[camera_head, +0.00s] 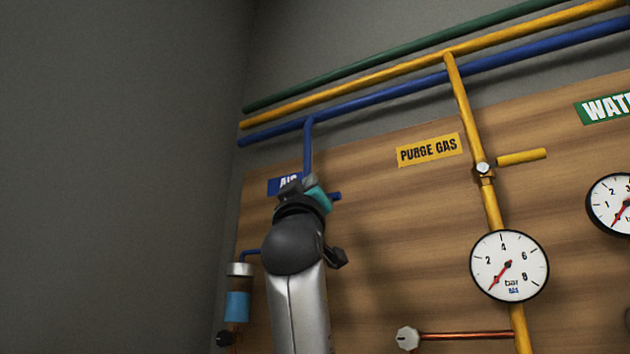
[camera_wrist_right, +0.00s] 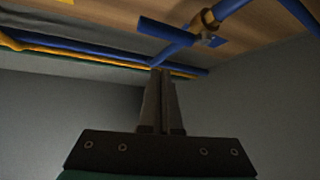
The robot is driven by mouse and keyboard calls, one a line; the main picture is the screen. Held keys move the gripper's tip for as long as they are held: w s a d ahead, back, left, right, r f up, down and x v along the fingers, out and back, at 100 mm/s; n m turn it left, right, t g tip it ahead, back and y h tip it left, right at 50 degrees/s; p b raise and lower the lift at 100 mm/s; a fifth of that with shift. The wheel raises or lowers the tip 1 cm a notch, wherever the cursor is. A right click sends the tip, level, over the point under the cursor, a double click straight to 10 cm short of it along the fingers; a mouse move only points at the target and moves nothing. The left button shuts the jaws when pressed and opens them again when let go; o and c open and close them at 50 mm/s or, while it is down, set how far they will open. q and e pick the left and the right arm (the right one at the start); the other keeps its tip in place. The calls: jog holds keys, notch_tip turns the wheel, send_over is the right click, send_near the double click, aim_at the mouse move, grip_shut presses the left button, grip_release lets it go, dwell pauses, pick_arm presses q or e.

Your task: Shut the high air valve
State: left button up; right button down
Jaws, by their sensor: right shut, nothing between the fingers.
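The air branch is a blue pipe (camera_head: 308,145) that drops from the blue main pipe past the blue AIR sign (camera_head: 286,184). My right gripper (camera_head: 303,184) is in front of it and hides most of the valve. A short blue piece (camera_head: 335,196), probably the valve's handle, shows just right of the gripper. In the right wrist view, the brass valve body (camera_wrist_right: 207,20) is on the blue pipe (camera_wrist_right: 172,54), above and right of my right gripper's fingertips (camera_wrist_right: 161,74). The fingers are together and empty. I cannot tell whether they touch the handle. My left gripper is not in view.
A yellow PURGE GAS pipe with a valve (camera_head: 483,170) and yellow handle (camera_head: 522,157) is to the right. A pressure gauge (camera_head: 509,265) is below it. A blue-banded filter (camera_head: 237,305) is at lower left. The grey wall (camera_head: 120,150) at left is bare.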

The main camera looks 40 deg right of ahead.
jog(key=a+f, duration=0.1)
jog(key=f, duration=0.1)
jog(key=s+a+f+b, duration=0.1)
jog(key=a+f, duration=0.1)
jog(key=shift+s+a+f+b, duration=0.1)
jog(key=shift+f+b, duration=0.05)
jog(key=shift+b, duration=0.15)
